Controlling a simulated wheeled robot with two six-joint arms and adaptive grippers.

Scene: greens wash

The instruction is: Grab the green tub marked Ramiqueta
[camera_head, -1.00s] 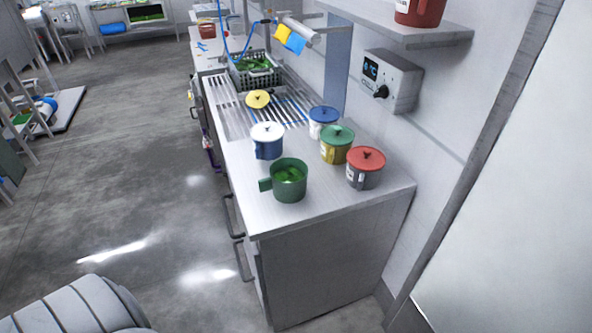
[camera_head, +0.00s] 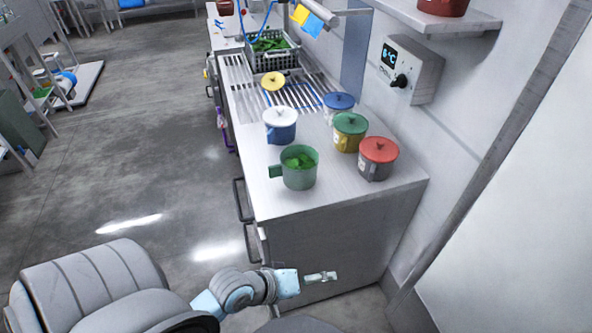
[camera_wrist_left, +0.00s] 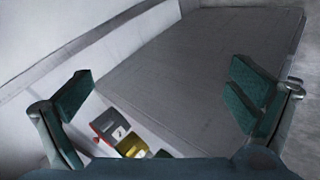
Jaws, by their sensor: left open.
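A green tub (camera_head: 300,173) with a side handle stands open near the front of the steel counter, with green leaves inside. I cannot read any marking on it. A yellow tub with a green lid (camera_head: 350,123) stands behind it to the right. My left gripper (camera_head: 322,277) is in front of the counter's end, below the top and apart from the green tub. In the left wrist view its two fingers (camera_wrist_left: 165,98) are spread with nothing between them. My right gripper is not in view.
A white and blue tub (camera_head: 281,126), a blue-lidded tub (camera_head: 338,106) and a red-lidded grey tub (camera_head: 377,160) stand close by. A yellow lid (camera_head: 273,81) and a crate of greens (camera_head: 274,57) are farther back. A control box (camera_head: 412,68) juts from the wall.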

